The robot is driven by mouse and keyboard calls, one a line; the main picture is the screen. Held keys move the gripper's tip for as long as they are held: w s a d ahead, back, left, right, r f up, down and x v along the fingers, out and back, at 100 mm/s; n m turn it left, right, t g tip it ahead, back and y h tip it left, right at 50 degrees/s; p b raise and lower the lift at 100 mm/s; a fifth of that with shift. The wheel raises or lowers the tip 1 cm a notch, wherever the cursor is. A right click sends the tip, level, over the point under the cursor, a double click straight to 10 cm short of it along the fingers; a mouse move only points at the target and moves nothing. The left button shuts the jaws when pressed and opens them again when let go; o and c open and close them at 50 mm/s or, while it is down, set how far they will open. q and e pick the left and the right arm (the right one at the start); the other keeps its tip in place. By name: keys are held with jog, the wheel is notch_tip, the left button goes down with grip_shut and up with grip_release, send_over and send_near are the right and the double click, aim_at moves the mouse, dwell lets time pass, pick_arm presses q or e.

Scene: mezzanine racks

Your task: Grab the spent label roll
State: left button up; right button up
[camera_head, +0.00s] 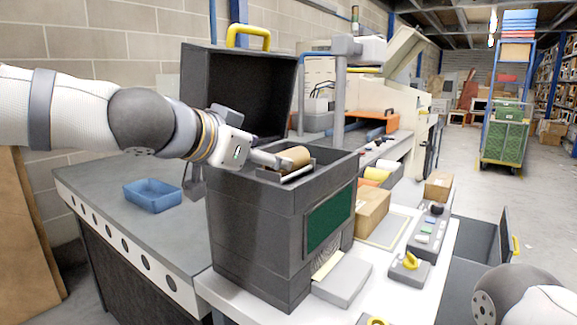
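A brown cardboard roll (295,157), which looks like the spent label roll, sits in the open top of a dark grey printer-like machine (255,235). The machine's black lid (228,85), with a yellow handle on top, stands raised behind. My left gripper (276,162) reaches in from the left over the machine's opening, its fingers at the roll's left end. The view is too small to tell whether the fingers touch or grip the roll. The roll's lower part is hidden inside the machine. My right arm shows at the bottom right, its gripper out of frame.
A blue tray (152,194) lies on the grey bench at left. The floor at far right is open.

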aim_at(301, 157)
pick_arm(q)
jog(key=x, duration=0.3)
jog(key=b+x, duration=0.1)
jog(key=x, duration=0.2)
jog(key=shift+a+f, duration=0.15)
jog(key=shift+f, duration=0.25)
jog(key=shift+w+d, duration=0.2)
jog(key=shift+w, duration=0.05)
jog(key=shift+r, duration=0.15)
jog(key=c, duration=1.1)
pick_arm(e)
jog(key=shift+s+d+f+g, duration=0.1)
jog(key=shift+s+f+g, duration=0.3)
jog(key=shift+s+f, duration=0.55)
